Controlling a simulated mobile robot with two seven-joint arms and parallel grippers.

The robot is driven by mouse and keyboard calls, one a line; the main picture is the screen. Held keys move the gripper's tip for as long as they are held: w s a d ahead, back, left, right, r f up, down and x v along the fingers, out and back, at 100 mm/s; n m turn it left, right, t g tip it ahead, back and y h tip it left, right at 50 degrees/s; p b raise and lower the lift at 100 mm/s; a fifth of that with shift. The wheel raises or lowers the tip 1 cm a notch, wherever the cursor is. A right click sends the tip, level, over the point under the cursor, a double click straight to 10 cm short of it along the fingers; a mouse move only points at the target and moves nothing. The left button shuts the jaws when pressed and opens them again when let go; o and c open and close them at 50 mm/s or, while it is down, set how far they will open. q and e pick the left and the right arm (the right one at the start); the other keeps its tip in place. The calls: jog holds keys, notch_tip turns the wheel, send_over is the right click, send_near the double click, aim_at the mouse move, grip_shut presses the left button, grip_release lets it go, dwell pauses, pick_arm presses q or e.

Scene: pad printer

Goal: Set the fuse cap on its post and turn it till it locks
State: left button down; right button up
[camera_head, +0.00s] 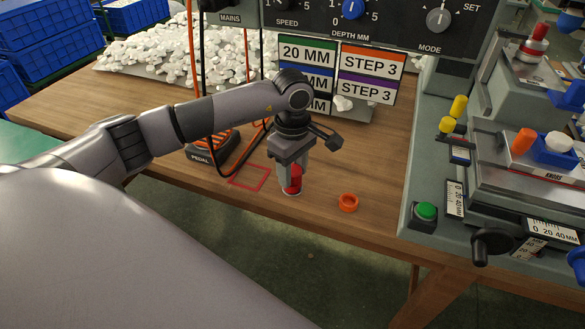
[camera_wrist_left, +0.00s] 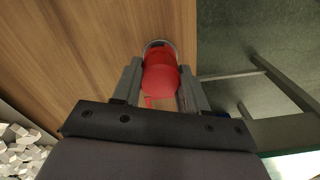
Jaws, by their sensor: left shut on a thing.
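My left gripper (camera_head: 291,174) points down over the wooden table near its front edge. Its two fingers are shut on a red rounded piece (camera_head: 293,183), which I take to be the fuse cap. In the left wrist view the red piece (camera_wrist_left: 160,78) sits between the fingers of the gripper (camera_wrist_left: 160,88). A pale grey round rim (camera_wrist_left: 160,43) shows at its far end, low by the table. I cannot tell whether this rim is the post or part of the piece, nor whether the piece is seated or locked. My right gripper is not in view.
A red square outline (camera_head: 249,178) and an orange pedal unit (camera_head: 213,148) with cables are to the left. The printer (camera_head: 425,184), with a green button (camera_head: 427,211), stands at the right.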

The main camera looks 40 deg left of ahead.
pick_arm(q)
jog(key=c, duration=0.5)
grip_release()
